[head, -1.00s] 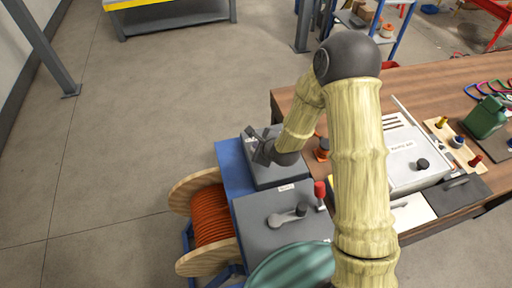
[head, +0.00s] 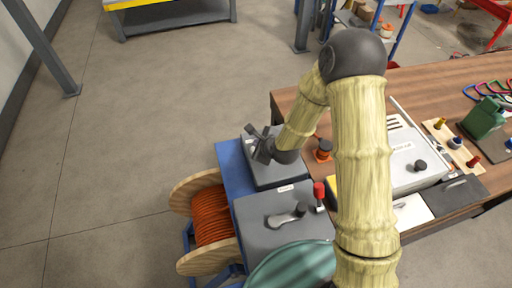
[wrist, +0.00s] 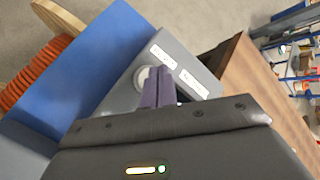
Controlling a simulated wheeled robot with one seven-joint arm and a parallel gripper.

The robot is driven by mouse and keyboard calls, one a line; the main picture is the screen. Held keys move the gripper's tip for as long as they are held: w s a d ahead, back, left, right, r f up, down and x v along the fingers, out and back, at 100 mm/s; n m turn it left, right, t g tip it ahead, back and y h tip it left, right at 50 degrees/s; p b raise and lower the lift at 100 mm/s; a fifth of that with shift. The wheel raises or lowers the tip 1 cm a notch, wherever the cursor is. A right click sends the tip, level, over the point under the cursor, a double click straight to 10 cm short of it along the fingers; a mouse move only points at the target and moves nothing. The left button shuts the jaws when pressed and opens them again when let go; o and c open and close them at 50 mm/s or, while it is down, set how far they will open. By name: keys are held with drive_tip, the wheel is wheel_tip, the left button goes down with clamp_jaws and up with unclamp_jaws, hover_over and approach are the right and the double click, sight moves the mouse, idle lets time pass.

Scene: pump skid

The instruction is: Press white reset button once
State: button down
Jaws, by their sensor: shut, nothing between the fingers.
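The white reset button (wrist: 142,79) is a round white cap on the sloping face of a grey box (wrist: 122,98), seen in the wrist view. My gripper (wrist: 160,74) is shut and empty. Its fingertips are right beside the button in the picture and cover its right part. I cannot tell whether they touch it. In the head view my gripper (head: 262,146) is over the rear grey box (head: 291,176), and the button is hidden there.
Two white labels, one upper (wrist: 162,55) and one lower (wrist: 193,83), are on the box face. A grey box with a lever (head: 287,217) and a red-knobbed stick (head: 319,192) stands in front. An orange cable reel (head: 208,217) is left, a wooden bench (head: 430,90) right.

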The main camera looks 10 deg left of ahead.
drive_tip(key=shift+r+p, duration=1.9)
drive_tip(key=shift+r, duration=0.65)
drive_tip(key=s+d+r+n+g+h, duration=0.1)
drive_tip(key=s+d+r+n+h, duration=0.2)
drive_tip(key=d+n, duration=0.35)
drive_tip(key=s+d+r+n+g+h, duration=0.1)
drive_tip(key=s+d+r+n, duration=0.1)
drive_tip(key=d+r+n, duration=0.45)
drive_tip(key=s+d+r+n+g+h, duration=0.1)
drive_tip(key=s+d+r+n, duration=0.3)
drive_tip(key=s+d, duration=0.7)
drive_tip(key=n+g, duration=0.1)
drive_tip(key=n, duration=0.1)
drive_tip(key=shift+s+d+n+g+h, duration=0.2)
drive_tip(key=shift+s+n+g+h, duration=0.1)
drive_tip(key=shift+g, duration=0.1)
